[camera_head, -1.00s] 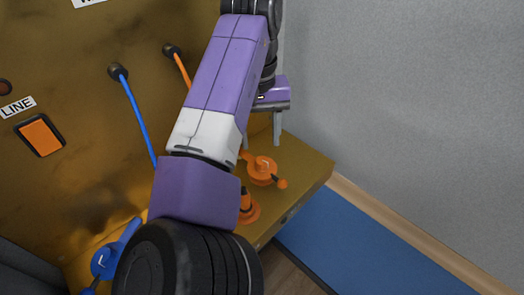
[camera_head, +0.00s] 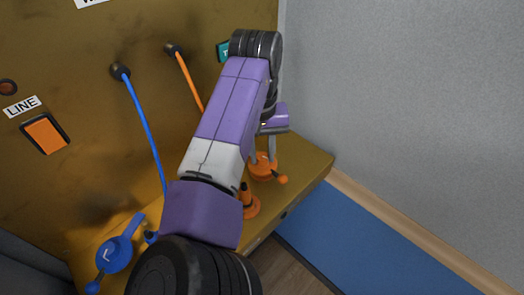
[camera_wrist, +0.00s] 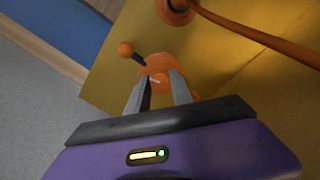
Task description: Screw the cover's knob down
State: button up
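The orange cover (camera_head: 263,169) sits on the brown-yellow ledge, partly hidden by my fingers. It is round, with a short dark arm ending in an orange ball (camera_head: 281,179). In the wrist view the cover (camera_wrist: 158,66) lies just beyond my fingertips, with its ball (camera_wrist: 125,49) to the upper left and a pale mark on its middle. My gripper (camera_head: 263,160) points down at the cover, its two fingers apart. In the wrist view the fingertips (camera_wrist: 163,73) overlap the cover's near part; I cannot tell whether they touch it.
An orange plug with its cable (camera_wrist: 240,35) stands in an orange base (camera_head: 251,208) beside the cover. A blue cover (camera_head: 115,254) and blue cable (camera_head: 145,130) are at left.

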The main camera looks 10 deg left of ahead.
grip_shut()
